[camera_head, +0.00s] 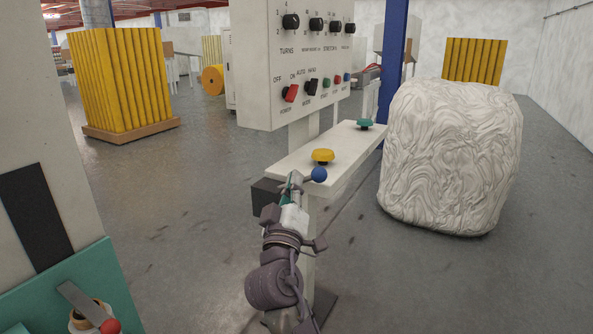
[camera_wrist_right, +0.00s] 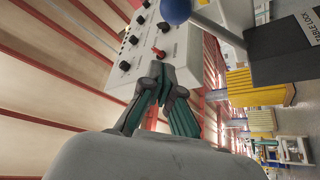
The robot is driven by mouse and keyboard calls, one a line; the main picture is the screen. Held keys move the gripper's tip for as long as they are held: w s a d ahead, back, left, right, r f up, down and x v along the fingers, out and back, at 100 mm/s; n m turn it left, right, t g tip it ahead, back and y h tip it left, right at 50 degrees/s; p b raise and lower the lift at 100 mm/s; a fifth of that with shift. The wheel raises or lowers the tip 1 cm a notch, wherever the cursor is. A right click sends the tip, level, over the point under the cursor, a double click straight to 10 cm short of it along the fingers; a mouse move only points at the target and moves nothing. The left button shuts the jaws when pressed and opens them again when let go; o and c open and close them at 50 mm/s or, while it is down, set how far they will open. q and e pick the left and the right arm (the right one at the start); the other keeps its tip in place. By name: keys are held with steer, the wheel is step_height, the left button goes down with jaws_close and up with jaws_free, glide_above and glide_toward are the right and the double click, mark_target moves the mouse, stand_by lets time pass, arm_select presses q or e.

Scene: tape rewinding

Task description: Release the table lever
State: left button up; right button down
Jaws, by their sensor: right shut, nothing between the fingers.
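The table lever has a blue ball knob (camera_head: 319,174) and stands beside a dark box (camera_head: 267,195) under the white shelf. In the right wrist view the blue knob (camera_wrist_right: 176,10) is at the top edge on a grey rod (camera_wrist_right: 218,32). The rod runs to the dark box (camera_wrist_right: 280,55), which has a "TABLE LOCK" label (camera_wrist_right: 309,28). In the wrist view my right gripper (camera_wrist_right: 157,74) is shut and empty, with a visible gap to the knob. My left gripper is out of view.
A white control panel (camera_head: 262,65) with knobs and switches rises above. The white shelf (camera_head: 345,148) carries a yellow button (camera_head: 323,156) and a green button (camera_head: 365,124). A wrapped white bale (camera_head: 450,155) stands right. A red-knobbed lever (camera_head: 110,326) is at lower left.

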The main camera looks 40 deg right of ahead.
steer(key=v, duration=0.3)
steer(key=shift+s+a, duration=0.1)
steer(key=shift+a, duration=0.3)
